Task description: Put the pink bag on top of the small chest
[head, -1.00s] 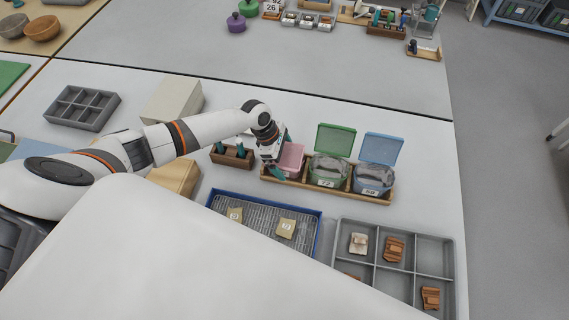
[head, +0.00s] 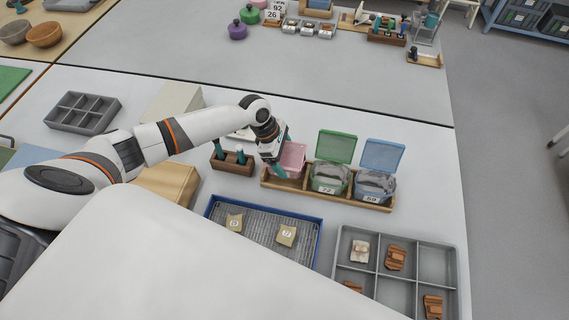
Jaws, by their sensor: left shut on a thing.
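The pink bag (head: 293,158) is at the left end of a wooden rack, partly hidden by my left gripper. My left gripper (head: 281,158), with teal fingertips, is shut on it and seems to hold it slightly above its slot. Nothing clearly shows as the small chest. A tan box (head: 168,183) lies left of the rack, partly covered by my arm, and a pale box (head: 178,99) stands behind the arm; I cannot tell whether either is the chest. My right gripper is out of view.
The wooden rack (head: 378,206) also holds a green-lidded container (head: 330,179) and a blue-lidded container (head: 374,188). A small wooden holder (head: 232,165) stands close left. A blue-rimmed tray (head: 314,239) and a grey sherd tray (head: 420,244) lie in front. The table right of the rack is clear.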

